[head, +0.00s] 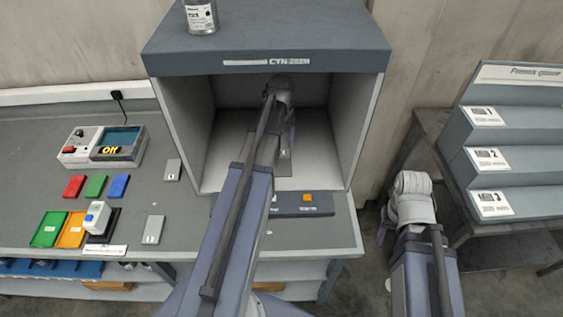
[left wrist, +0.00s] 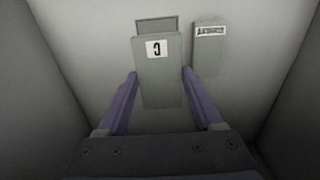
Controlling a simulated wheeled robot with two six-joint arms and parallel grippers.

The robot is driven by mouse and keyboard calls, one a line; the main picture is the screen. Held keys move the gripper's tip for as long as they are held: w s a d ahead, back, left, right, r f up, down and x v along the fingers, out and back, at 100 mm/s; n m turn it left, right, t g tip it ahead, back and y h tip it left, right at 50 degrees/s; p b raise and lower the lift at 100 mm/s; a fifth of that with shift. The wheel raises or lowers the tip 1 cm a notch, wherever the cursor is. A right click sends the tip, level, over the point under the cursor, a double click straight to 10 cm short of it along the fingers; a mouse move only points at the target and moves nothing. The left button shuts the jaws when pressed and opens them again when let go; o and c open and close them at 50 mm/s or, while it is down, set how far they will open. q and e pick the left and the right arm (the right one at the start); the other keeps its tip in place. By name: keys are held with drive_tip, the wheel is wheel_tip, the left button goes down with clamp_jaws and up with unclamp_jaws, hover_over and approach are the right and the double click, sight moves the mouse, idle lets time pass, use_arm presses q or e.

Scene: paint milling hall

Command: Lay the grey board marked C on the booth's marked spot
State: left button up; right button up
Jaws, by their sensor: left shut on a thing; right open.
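The grey board marked C (left wrist: 160,78) shows in the left wrist view between the two purple fingers of my left gripper (left wrist: 160,73), which is shut on it. Just beyond its far end is a darker grey outlined patch (left wrist: 157,25) on the booth floor; the board hides the rest of it. In the head view my left arm reaches into the open grey booth (head: 178,130) and hides most of that gripper and the board. My right gripper (head: 382,228) is open and empty, right of the booth, and partly hidden by its wrist.
Right of the board lies a grey plate with a label (left wrist: 209,45). Booth walls rise on both sides. A can (head: 201,16) stands on the booth's top. Left on the bench are grey boards (head: 153,229), coloured tiles (head: 96,186) and a switch box (head: 103,146). A stepped rack (head: 515,150) stands right.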

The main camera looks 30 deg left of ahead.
use_arm(q)
drive_tip(key=b, duration=0.4)
hover_over(281, 164)
wheel_tip(281, 164, down, 5)
drive_tip(key=shift+r, duration=0.15)
wheel_tip(281, 164, down, 4)
drive_tip(key=b, duration=0.3)
drive_tip(key=shift+r, duration=0.2)
drive_tip(key=shift+f+b, duration=0.15)
drive_tip(key=shift+b, duration=0.15)
drive_tip(key=o, duration=1.4)
drive_tip(key=shift+c, duration=0.2)
wheel_tip(281, 164, up, 12)
drive_tip(key=p, duration=1.2)
drive_tip(key=shift+r, duration=0.2)
